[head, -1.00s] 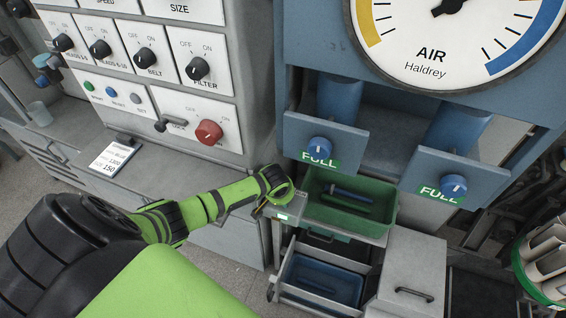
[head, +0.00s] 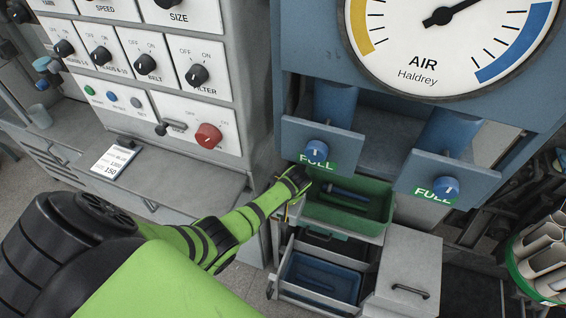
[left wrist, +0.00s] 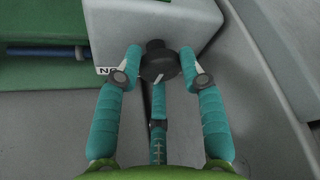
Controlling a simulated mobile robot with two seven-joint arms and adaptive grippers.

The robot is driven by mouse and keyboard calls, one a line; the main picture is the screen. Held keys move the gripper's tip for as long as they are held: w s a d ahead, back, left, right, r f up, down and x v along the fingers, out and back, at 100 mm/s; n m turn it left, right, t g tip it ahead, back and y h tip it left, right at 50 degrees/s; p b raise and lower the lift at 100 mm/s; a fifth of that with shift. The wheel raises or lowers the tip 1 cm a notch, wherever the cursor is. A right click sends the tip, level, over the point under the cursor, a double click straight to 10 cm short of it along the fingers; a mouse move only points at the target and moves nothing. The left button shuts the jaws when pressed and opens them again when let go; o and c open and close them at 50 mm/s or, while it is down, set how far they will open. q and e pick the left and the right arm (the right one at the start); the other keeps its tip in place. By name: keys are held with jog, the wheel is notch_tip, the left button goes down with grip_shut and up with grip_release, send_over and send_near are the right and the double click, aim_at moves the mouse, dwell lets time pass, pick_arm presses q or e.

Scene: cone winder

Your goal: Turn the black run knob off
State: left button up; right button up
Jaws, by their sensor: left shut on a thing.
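A black knob (left wrist: 158,68) shows in the left wrist view, on the face of a light grey box (left wrist: 190,20) beside a green bin. My left gripper (left wrist: 161,60) has its teal fingers closed around the knob, two at the sides and one below. A label beside the knob is partly covered by a finger; only its first letter, N, reads clearly. In the head view my left gripper (head: 296,182) is at the left edge of the green bin (head: 345,222), and the knob is hidden behind it. My right gripper is not in view.
A grey panel to the left carries several black switches, including the filter knob (head: 197,75), and a red knob (head: 208,136). An open drawer with a blue tray (head: 318,278) is below.

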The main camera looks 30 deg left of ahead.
pick_arm(q)
jog(key=shift+w+a+r+n, duration=0.15)
jog(key=shift+n, duration=0.15)
jog(key=o, duration=1.2)
jog(key=shift+c, duration=0.2)
jog(key=v, duration=0.4)
jog(key=s+d, duration=0.6)
jog(key=d, duration=0.4)
jog(key=shift+s+d+r, duration=0.3)
jog(key=shift+d+r, duration=0.05)
